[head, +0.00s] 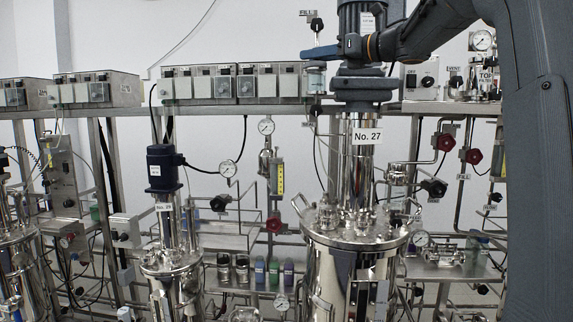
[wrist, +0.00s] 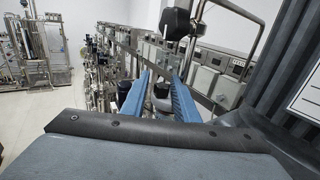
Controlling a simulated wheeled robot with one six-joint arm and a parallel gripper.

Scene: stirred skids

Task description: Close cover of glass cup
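Several small glass cups (head: 225,268) stand in a row on the metal shelf left of the large steel vessel. Another glass cup (head: 245,314) shows lower down at the bottom edge. The cups are too small to tell whether their covers are open or shut. My gripper (head: 308,53) reaches in from the upper right, well above the cups, in front of the upper instrument shelf. In the wrist view my gripper's two blue fingers (wrist: 158,82) are apart, with a grey rounded part showing between them. I cannot tell whether they touch it. No glass cup is clear in that view.
The large steel vessel (head: 355,235) labelled No. 27 stands below my arm. A smaller vessel (head: 172,275) with a dark blue motor stands left. Coloured bottles (head: 274,273) stand beside the cups. Pipes, cables and red valve knobs (head: 274,223) crowd the rack.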

